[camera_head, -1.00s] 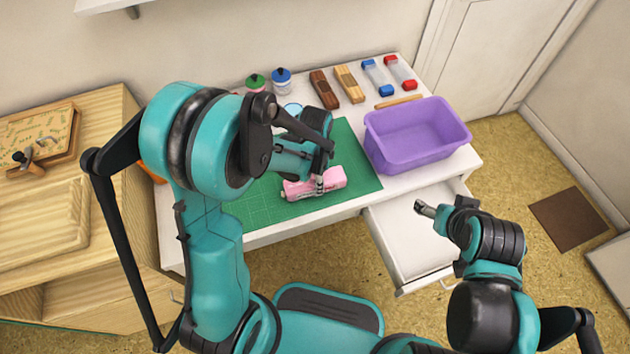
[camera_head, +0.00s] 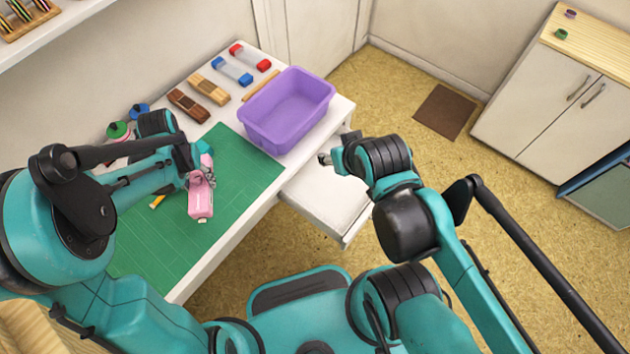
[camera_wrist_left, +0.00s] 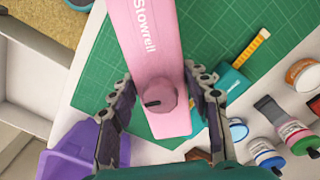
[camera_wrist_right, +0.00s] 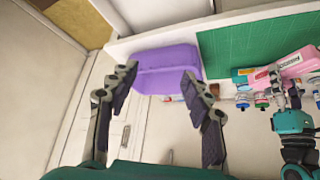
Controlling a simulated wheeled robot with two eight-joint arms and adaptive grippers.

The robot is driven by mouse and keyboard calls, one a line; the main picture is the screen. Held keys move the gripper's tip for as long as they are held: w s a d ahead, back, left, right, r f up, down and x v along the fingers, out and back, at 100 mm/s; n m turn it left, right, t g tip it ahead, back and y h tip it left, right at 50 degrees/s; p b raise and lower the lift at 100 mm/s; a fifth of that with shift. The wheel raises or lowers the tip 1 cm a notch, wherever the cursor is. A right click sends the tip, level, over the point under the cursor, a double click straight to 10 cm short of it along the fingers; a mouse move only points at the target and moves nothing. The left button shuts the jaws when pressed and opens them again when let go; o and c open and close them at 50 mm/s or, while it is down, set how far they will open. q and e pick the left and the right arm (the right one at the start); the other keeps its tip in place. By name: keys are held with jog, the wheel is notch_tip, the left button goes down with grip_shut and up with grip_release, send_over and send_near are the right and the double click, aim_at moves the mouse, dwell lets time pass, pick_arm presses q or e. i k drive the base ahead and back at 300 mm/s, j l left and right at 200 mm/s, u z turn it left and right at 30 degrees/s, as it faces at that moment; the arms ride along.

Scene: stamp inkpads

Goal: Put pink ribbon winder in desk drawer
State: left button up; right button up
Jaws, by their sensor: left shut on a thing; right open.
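The pink ribbon winder (camera_head: 201,197) is over the green cutting mat (camera_head: 235,165). My left gripper (camera_head: 197,178) is shut on it; in the left wrist view the winder (camera_wrist_left: 150,40), with lettering and a round knob, lies between the two fingers (camera_wrist_left: 160,108). It seems lifted off the mat, but the gap is hard to judge. The desk drawer (camera_head: 325,197) is pulled open at the desk's front right and its visible inside looks empty. My right gripper (camera_head: 325,158) is open and empty above the drawer's far side; its spread fingers show in the right wrist view (camera_wrist_right: 160,85).
A purple bin (camera_head: 287,108) stands on the desk's right end, behind the drawer. Wooden blocks (camera_head: 208,88), blue and red items (camera_head: 232,71) and bottles (camera_head: 118,131) line the back. A yellow-ended tool (camera_wrist_left: 248,48) lies on the mat.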

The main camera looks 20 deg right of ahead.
aim_at(341, 187)
jog(key=k+l+z, duration=0.15)
jog(key=k+z, duration=0.25)
jog(key=k, duration=0.25)
jog(key=j+z, duration=0.45)
jog(key=k+j+z, duration=0.2)
jog(key=j+z, duration=0.2)
jog(key=j, duration=0.2)
jog(key=i, duration=0.4)
